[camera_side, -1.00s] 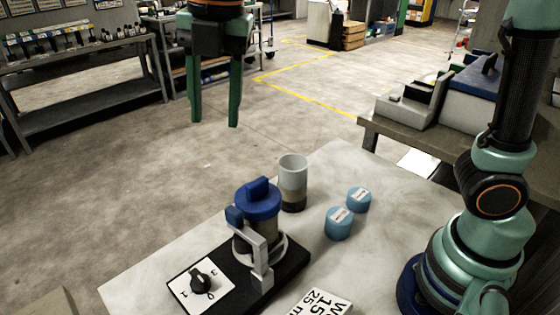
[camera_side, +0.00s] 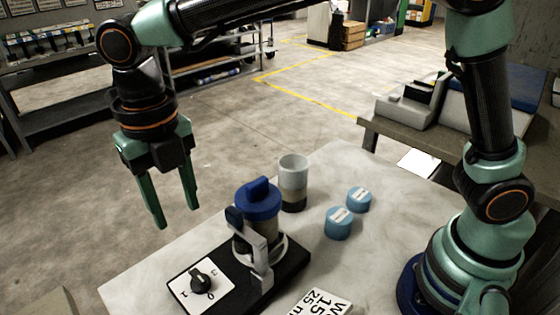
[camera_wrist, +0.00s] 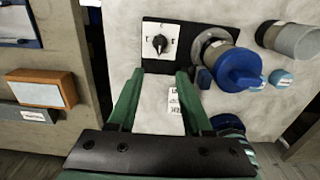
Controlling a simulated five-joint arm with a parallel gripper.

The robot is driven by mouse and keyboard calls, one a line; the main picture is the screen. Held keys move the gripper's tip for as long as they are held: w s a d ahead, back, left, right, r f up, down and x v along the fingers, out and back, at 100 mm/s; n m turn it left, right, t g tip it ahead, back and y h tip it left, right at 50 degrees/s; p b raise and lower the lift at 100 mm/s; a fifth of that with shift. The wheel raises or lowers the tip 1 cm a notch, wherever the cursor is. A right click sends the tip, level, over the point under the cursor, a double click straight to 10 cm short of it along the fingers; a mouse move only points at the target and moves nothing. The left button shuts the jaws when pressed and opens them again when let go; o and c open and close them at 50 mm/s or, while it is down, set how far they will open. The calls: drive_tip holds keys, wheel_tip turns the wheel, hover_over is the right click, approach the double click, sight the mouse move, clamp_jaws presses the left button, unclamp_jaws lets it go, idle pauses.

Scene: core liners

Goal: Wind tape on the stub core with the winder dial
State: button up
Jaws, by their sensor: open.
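The winder dial is a black knob (camera_side: 201,280) on a white numbered plate; it also shows in the wrist view (camera_wrist: 160,43). Its exact setting is too small to tell. Behind it on the same black base stands a cylinder with a blue cap (camera_side: 258,200), beside a grey bracket (camera_side: 260,262). A grey cylinder with a dark lower part (camera_side: 293,174) stands behind. Two short light-blue labelled cylinders (camera_side: 338,222) (camera_side: 358,199) stand to its right. I cannot tell which piece is the stub core. My gripper (camera_side: 177,216) is open and empty, pointing down, above and apart from the dial.
A white card (camera_side: 322,303) with printed figures lies at the table's front. The pale tabletop (camera_side: 150,283) is bare left of the base. A side bench (camera_side: 400,135) with equipment stands at the right rear. Shelving stands at the back left.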

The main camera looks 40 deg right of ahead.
sight(198, 275)
wheel_tip(198, 275, down, 17)
drive_tip(key=shift+r, duration=0.1)
idle(0.4)
clamp_jaws()
